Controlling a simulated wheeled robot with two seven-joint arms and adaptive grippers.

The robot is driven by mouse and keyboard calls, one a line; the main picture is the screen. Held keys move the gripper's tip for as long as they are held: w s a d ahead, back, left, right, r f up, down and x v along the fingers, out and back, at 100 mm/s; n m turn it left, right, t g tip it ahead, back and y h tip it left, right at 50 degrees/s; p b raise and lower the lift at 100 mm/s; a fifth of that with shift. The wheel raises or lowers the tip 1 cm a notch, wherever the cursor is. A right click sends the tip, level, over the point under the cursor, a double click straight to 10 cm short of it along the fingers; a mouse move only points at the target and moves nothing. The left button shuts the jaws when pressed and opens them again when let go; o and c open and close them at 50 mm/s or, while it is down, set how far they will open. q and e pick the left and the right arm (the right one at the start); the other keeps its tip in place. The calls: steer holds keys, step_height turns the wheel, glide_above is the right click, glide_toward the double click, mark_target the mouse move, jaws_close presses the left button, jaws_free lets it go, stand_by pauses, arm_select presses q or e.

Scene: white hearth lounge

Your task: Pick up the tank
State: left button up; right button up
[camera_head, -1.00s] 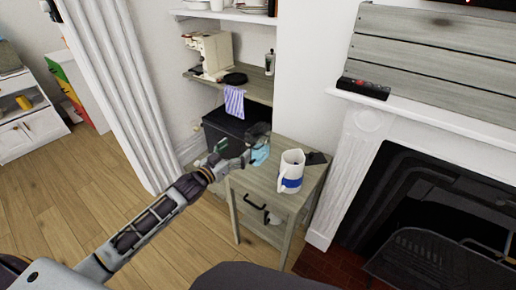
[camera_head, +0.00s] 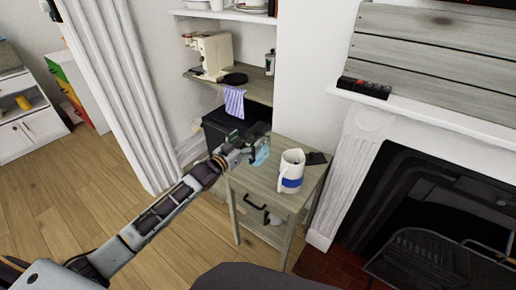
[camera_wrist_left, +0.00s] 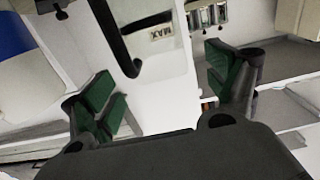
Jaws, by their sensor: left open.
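The tank, a pale blue, see-through container (camera_head: 262,156), stands on the small grey wooden side table (camera_head: 256,184), partly hidden by my left gripper. In the left wrist view a pale container wall marked MAX (camera_wrist_left: 165,62), which looks like the tank, shows beyond and between the spread green-padded fingers. My left gripper (camera_head: 252,145) is open, close to the tank on its left side; it also shows in the left wrist view (camera_wrist_left: 168,92). I cannot tell whether a finger touches the tank. My right gripper is not in view.
A black bin (camera_head: 214,128) is behind the table. The fireplace (camera_head: 420,210) is at right. Open floor lies left.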

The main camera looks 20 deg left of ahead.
mark_target(250, 138)
arm_select(q)
steer(key=shift+w, duration=0.1)
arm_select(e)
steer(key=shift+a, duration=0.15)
arm_select(q)
steer(key=shift+w+d, duration=0.15)
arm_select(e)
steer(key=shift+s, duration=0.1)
arm_select(q)
steer(key=shift+w+d, duration=0.15)
steer(key=shift+w, duration=0.25)
steer(key=shift+x, duration=1.7)
steer(key=shift+w+d+r+b, duration=0.1)
steer(key=shift+w+b, duration=0.2)
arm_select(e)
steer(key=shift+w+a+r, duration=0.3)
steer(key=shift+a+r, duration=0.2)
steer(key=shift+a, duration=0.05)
